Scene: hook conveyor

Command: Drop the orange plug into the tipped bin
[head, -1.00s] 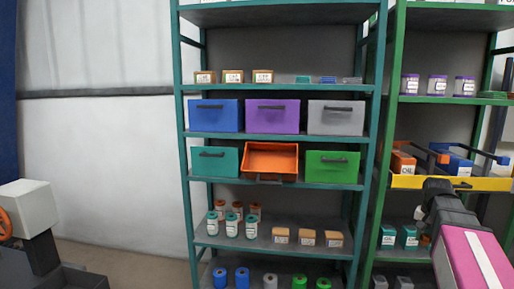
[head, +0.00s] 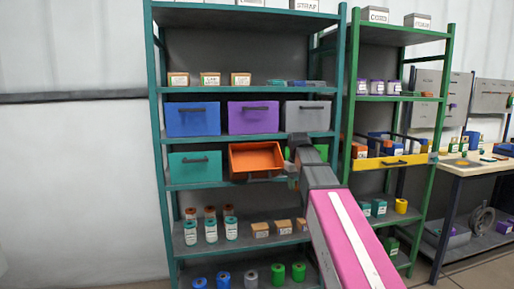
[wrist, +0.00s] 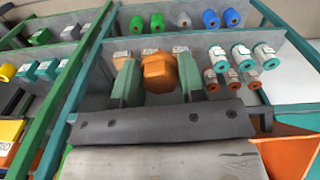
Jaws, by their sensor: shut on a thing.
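The orange plug (wrist: 158,72) shows in the wrist view, a hexagonal-looking piece between the two greenish fingers of my gripper (wrist: 158,80). My gripper is shut on it. In the head view my gripper (head: 295,152) is just right of the tipped bin, in front of the shelf; the plug cannot be made out there. The tipped bin (head: 256,159) is orange, tilted forward with its open top facing out, on the middle shelf. Part of an orange bin wall also shows at the lower right of the wrist view (wrist: 295,155). The plug is apart from the bin.
A teal bin (head: 195,165) stands left of the tipped bin. A green bin (head: 321,151) to its right is largely hidden by my arm. Blue (head: 192,120), purple (head: 253,118) and grey (head: 308,117) bins fill the shelf above. Bottles and boxes stand below.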

